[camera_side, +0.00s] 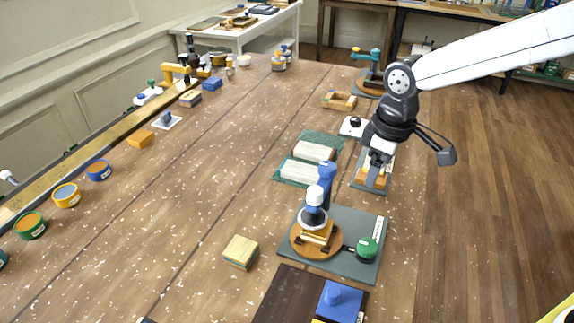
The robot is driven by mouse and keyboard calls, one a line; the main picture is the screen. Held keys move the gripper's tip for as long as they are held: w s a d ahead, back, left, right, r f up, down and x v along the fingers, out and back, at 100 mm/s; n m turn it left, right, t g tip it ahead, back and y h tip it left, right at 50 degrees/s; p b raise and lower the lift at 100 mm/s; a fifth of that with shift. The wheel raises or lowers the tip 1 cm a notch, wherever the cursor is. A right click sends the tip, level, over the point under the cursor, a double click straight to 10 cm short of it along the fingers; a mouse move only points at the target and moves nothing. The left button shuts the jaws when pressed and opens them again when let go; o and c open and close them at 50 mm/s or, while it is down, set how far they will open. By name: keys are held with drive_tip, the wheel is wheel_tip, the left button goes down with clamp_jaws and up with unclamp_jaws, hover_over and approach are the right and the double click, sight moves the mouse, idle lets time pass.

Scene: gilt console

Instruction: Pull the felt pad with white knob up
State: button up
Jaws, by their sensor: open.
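A white knob (314,196) tops a small press-like device with a blue upright post (327,176). The device stands on a round wooden disc (300,244) on a grey-green base plate (357,266). Below the knob is a white and dark part above a yellowish block (317,236); I cannot make out clearly which part is the felt pad. My gripper (375,178) is open, pointing down behind and to the right of the device, apart from the white knob. Its fingertips overlap a wooden item with yellowish parts behind them, and I cannot tell whether they touch it.
A green knob (367,248) sits on the right of the base plate. Pale bars on a green mat (309,157) lie behind. The table's left middle is mostly clear.

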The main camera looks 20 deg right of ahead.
sight(315, 190)
drive_tip(key=a+r+n, duration=0.1)
drive_tip(key=a, duration=0.3)
drive_tip(key=w+a+r+n, duration=0.1)
drive_tip(key=a+r+n, duration=0.1)
drive_tip(key=a, duration=0.1)
drive_tip(key=a+r+n+g, duration=0.1)
drive_tip(key=a+r, duration=0.1)
drive_tip(key=a, duration=0.2)
drive_tip(key=shift+w+a+r+n, duration=0.2)
drive_tip(key=shift+w+a+n, duration=0.1)
drive_tip(key=shift+a, duration=0.05)
drive_tip(key=shift+f, duration=3.95)
clamp_jaws()
drive_tip(key=shift+r, duration=0.1)
